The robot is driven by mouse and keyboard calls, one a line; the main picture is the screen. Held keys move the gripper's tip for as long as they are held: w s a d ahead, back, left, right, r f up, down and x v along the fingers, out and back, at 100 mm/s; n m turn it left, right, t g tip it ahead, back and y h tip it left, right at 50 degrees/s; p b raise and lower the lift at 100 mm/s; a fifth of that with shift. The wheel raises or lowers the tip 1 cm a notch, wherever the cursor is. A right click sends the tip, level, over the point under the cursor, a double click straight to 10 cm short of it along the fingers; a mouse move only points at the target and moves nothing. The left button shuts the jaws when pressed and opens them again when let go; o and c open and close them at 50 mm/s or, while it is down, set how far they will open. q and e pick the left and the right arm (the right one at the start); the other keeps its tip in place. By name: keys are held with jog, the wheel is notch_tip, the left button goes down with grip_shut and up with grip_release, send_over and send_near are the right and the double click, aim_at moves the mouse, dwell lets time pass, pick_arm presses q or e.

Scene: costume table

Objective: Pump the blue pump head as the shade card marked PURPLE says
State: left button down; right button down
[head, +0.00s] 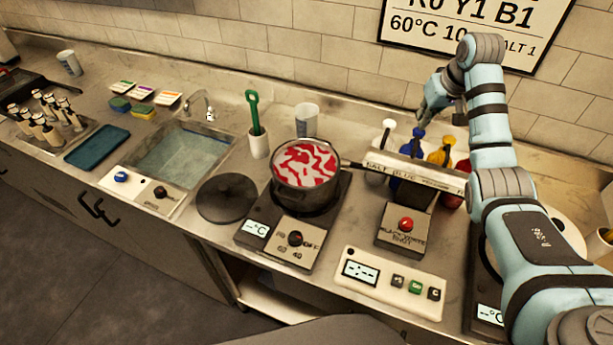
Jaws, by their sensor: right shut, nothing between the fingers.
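The blue pump head (417,133) sits on a bottle in the row behind the labelled rail. My right gripper (424,112) is shut and empty, pointing down just above the blue pump head; I cannot tell whether it touches it. A white pump head (388,125) stands to the left, and a yellow one (447,143) to the right. A shade card (470,22) on the wall is cut off at the top; it reads Y1 B1, 60°C and SALT 1 in part, and its colour name is out of view. My left gripper is not in view.
A pot (306,178) with red and white contents stands on a hotplate (290,235), its handle reaching toward the rail (415,178). A box with a red button (405,224) and a timer panel (390,283) are in front. A dark lid (226,197) lies left, beside the sink (180,155).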

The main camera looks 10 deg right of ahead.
jog(key=shift+w+f, duration=0.1)
jog(key=shift+f, duration=0.4)
jog(key=shift+a+f, duration=0.1)
jog(key=shift+f, duration=0.8)
jog(key=shift+r, duration=0.1)
jog(key=shift+r+p, duration=0.4)
jog(key=shift+r, duration=0.9)
jog(key=shift+f, duration=0.1)
